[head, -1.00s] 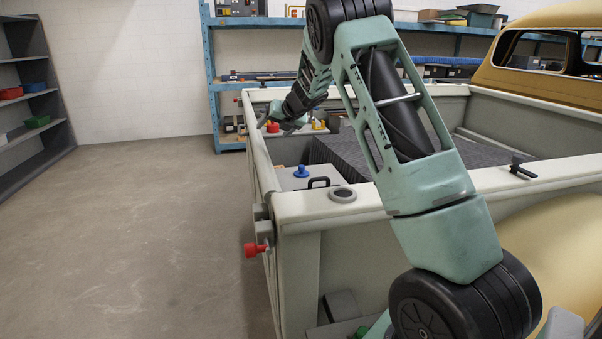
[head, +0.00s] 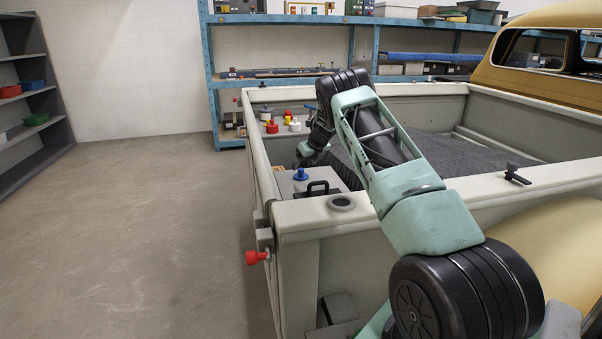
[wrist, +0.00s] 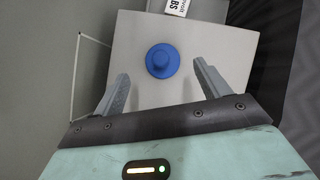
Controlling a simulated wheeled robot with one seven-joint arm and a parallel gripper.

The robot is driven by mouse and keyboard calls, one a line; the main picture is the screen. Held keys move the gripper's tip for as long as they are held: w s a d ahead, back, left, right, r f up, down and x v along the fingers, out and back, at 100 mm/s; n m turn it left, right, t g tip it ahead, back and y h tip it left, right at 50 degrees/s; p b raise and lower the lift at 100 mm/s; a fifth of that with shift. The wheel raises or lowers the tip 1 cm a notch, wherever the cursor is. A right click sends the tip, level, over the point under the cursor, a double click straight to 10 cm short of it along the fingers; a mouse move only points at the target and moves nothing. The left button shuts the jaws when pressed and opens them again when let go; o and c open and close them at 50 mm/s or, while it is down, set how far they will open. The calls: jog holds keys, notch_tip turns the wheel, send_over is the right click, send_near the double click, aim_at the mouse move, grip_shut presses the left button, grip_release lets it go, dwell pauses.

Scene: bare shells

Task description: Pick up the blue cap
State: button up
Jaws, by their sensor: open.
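The blue cap (head: 300,174) sits on top of a light grey box (head: 285,184) in the near left corner of the truck bed. In the wrist view the blue cap (wrist: 162,61) is round with a raised middle and a wider rim. My gripper (wrist: 160,85) is open, its two grey fingers apart and nothing between them. The cap lies just beyond the fingertips in that picture, roughly centred between them. In the head view my gripper (head: 302,154) is small and partly hidden by my arm, near the box.
The box has a black handle (head: 318,188). Red, white and yellow items (head: 285,123) stand farther back along the bed's left side. The pale bed wall (head: 262,160) runs close at the left. A red knob (head: 257,257) sticks out outside the bed.

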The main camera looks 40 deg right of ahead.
aim_at(301, 169)
jog(key=shift+p+x, duration=1.4)
jog(key=shift+x, duration=1.6)
jog(key=shift+d, duration=0.1)
jog(key=shift+c, duration=0.3)
jog(key=c, duration=1)
